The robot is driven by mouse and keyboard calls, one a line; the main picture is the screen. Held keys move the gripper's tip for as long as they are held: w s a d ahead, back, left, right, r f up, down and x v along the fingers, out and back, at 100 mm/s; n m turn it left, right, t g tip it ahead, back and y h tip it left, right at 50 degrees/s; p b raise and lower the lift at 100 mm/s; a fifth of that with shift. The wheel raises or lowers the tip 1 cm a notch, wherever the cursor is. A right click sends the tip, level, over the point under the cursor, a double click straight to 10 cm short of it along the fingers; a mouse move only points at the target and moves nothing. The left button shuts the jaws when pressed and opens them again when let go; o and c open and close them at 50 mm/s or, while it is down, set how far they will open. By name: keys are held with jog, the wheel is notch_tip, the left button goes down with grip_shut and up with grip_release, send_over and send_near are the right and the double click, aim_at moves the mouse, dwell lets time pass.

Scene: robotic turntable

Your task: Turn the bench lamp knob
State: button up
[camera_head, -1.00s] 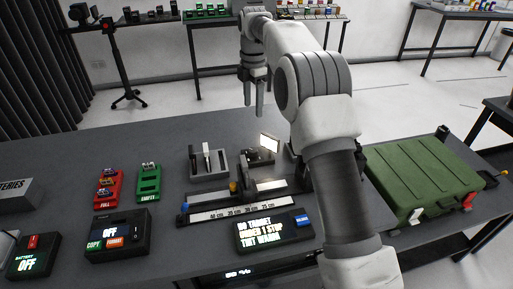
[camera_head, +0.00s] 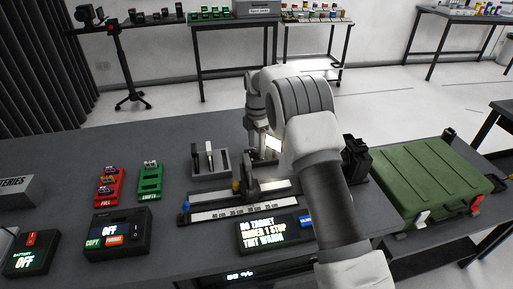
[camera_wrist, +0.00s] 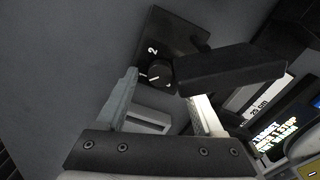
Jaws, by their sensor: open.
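The bench lamp's black round knob (camera_wrist: 159,73), with a white pointer line, sits on a dark base (camera_wrist: 178,38) marked "2" in the wrist view. The black lamp head (camera_wrist: 230,69) overhangs to the right and covers part of my right finger. My gripper (camera_wrist: 165,84) is open and empty, its fingers pointing toward the knob, one on either side in the picture; I cannot tell whether they touch it. In the head view, the lit lamp panel (camera_head: 273,143) shows beside my gripper (camera_head: 256,145), and the knob is hidden there.
A ruler rail (camera_head: 232,213) and a lit display box (camera_head: 270,235) stand in front of the lamp. A grey slotted holder (camera_head: 210,165) stands to its left. A green case (camera_head: 430,180) lies at the right. Red (camera_head: 108,186) and green (camera_head: 150,182) battery trays stand further left.

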jog(key=shift+f, duration=0.35)
grip_shut()
dwell(0.4)
